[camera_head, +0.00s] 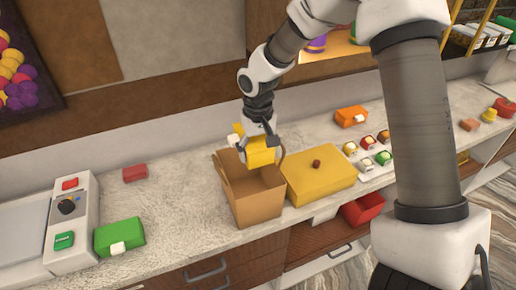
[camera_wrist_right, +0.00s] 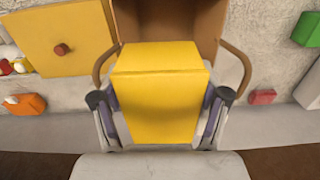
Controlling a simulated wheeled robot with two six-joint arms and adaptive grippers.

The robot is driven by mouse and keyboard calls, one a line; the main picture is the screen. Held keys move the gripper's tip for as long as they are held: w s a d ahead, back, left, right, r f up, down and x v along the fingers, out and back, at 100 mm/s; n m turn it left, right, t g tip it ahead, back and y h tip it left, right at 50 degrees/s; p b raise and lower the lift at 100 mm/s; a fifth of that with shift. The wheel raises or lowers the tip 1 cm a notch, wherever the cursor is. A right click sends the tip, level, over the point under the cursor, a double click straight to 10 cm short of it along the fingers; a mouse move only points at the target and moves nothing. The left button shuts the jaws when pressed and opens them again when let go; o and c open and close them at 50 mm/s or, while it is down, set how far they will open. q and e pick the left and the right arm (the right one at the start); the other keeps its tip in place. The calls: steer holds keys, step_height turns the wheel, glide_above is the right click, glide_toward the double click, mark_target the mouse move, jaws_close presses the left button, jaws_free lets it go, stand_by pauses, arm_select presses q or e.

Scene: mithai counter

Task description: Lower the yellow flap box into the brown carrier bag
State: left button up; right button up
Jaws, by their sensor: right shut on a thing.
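The brown carrier bag (camera_head: 256,200) stands upright and open on the counter in the head view. The yellow flap box (camera_head: 261,154) is in my right gripper (camera_head: 259,143) at the bag's mouth, its lower part seemingly near or behind the rim. In the right wrist view the box (camera_wrist_right: 158,98) sits between the two fingers of my right gripper (camera_wrist_right: 160,108), which are shut on its sides. The bag (camera_wrist_right: 170,20) shows behind it, with a curved handle on each side. How deep the box sits is hard to tell. My left gripper is not in view.
A flat yellow box (camera_head: 318,178) with a brown knob stands close right of the bag. A green box (camera_head: 119,237), a red block (camera_head: 135,173) and a panel with buttons (camera_head: 70,222) are to the left. An orange box (camera_head: 351,116) and several small sweets are to the right.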

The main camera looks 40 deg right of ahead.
mark_target(258, 166)
steer(key=shift+f, duration=0.5)
steer(key=shift+f+b, duration=0.85)
steer(key=shift+f, duration=0.3)
steer(key=shift+f+b, duration=0.75)
steer(key=shift+f, duration=0.45)
steer(key=shift+f+b, duration=0.7)
steer(key=shift+f, duration=0.5)
steer(key=shift+f+b, duration=0.7)
steer(key=shift+f, duration=0.5)
